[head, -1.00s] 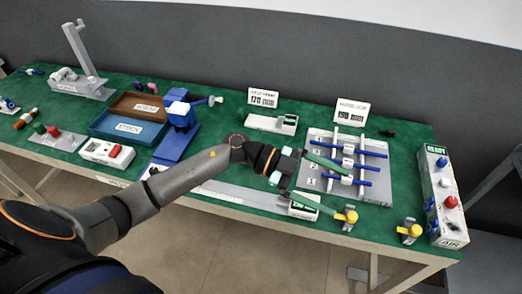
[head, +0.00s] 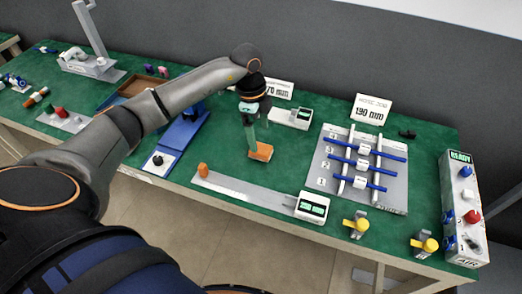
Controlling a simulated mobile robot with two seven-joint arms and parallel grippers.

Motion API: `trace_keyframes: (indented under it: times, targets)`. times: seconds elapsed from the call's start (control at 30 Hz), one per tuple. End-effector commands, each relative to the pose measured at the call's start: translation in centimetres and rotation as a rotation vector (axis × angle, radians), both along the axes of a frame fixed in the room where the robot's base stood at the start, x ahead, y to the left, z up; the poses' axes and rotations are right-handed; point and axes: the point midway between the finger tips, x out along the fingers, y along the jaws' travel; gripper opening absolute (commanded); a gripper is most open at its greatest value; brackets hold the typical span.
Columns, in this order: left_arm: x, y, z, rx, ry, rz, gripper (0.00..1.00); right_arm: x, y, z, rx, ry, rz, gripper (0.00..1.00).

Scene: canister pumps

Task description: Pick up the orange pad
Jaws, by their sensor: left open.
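The orange pad (head: 264,151) is a small flat block on the green table mat, in the middle of the head view. My left gripper (head: 252,151) comes down over it from above, with its green fingers pointing down. The fingertips are at the pad's left side in the picture and cover part of it. The gripper is open. I cannot tell whether a finger touches the pad. My right gripper is not in view.
A grey rail (head: 245,192) with an orange peg (head: 203,170) and a display box (head: 312,207) lies in front. A grey rack with blue rods (head: 362,165) stands to the right. A white device (head: 290,117) is behind. Bare mat surrounds the pad.

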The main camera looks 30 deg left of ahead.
Motion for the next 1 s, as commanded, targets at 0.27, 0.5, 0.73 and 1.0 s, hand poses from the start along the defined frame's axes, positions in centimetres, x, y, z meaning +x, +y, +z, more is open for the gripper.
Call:
trace_keyframes:
  times: [0.27,0.5,0.73,1.0]
  targets:
    - [-0.5,-0.4,-2.9,-0.002,0.004,-0.001,0.95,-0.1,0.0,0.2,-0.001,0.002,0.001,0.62]
    - [-0.4,-0.7,-5.6,-0.002,0.0,-0.002,0.95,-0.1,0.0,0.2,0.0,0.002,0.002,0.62]
    - [-0.4,-0.7,-5.7,-0.002,-0.001,-0.002,0.95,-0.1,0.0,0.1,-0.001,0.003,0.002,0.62]
    - [-0.4,-0.7,-5.6,-0.002,-0.001,-0.002,0.66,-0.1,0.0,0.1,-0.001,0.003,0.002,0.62]
